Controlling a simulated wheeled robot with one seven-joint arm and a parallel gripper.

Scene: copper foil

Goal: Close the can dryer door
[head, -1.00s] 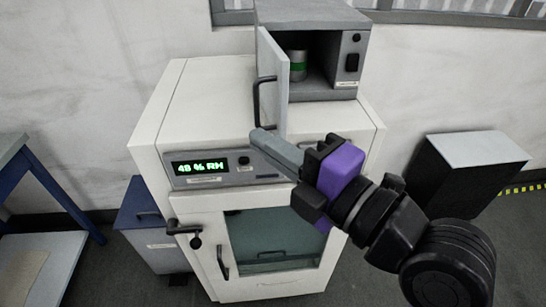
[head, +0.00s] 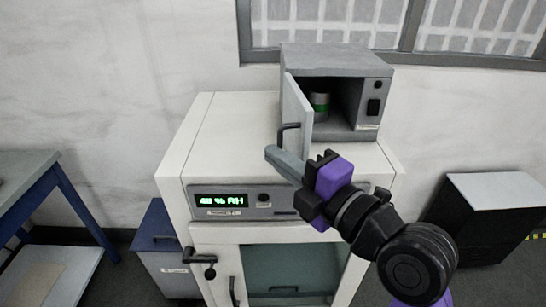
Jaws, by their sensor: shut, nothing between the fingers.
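The can dryer (head: 335,60) is a small grey box on top of a white cabinet. Its door (head: 297,110) is hinged at the left and stands open toward me, with a dark handle (head: 287,130) on its outer face. My gripper (head: 272,152) is shut and empty. Its fingertips point left, just below and in front of the door handle. I cannot tell whether they touch the door.
The white cabinet (head: 225,130) has a lit humidity display (head: 221,201) and a lower glass door (head: 290,268). A black box with a pale top (head: 490,215) stands at right.

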